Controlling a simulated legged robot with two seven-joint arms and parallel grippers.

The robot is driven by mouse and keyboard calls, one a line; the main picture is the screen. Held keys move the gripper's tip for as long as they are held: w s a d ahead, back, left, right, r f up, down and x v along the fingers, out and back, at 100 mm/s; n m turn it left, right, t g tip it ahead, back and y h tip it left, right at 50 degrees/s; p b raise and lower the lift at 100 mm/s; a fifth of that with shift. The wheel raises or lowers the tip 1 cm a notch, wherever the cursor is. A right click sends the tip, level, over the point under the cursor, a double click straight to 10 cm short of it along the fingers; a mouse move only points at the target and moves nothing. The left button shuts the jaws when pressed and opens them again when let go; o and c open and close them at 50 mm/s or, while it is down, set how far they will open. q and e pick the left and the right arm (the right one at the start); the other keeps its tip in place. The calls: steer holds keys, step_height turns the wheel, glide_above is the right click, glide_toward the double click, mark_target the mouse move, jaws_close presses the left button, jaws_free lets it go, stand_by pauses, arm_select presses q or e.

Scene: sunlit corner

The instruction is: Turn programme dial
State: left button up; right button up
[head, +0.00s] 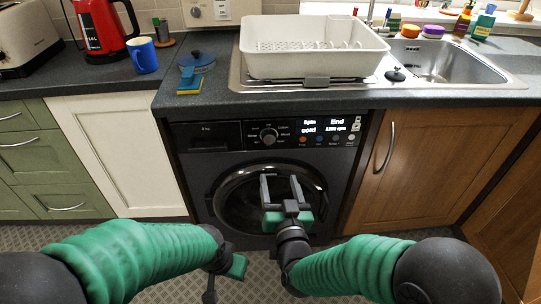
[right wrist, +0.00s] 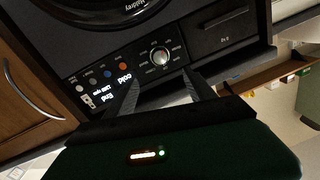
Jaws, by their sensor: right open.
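The programme dial (head: 268,136) is a round silver knob on the dark control panel of the black washing machine (head: 215,170). In the right wrist view the panel appears upside down, and the dial (right wrist: 160,57) shows just beyond the gap between my fingertips. My right gripper (head: 281,181) is open and empty, its fingers pointing up in front of the round door, below the dial in the head view. No contact with the dial shows. My left gripper (head: 226,275) is low at the lower left of the machine; its jaws are not clear.
The lit display (head: 323,125) and several small buttons sit right of the dial, and a drawer (head: 207,136) sits left. The worktop (head: 215,101) overhangs the panel. A wooden cupboard (head: 430,165) stands right, a cream one (head: 115,150) left.

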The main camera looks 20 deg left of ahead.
mark_target(269, 141)
steer(key=b+x, duration=0.3)
steer(key=x, duration=1.2)
steer(key=shift+w+f+b, duration=0.1)
steer(key=shift+b, duration=0.3)
steer(key=shift+w+a, duration=0.1)
steer(key=shift+w, duration=0.2)
steer(key=c, duration=1.4)
steer(key=shift+o, duration=0.2)
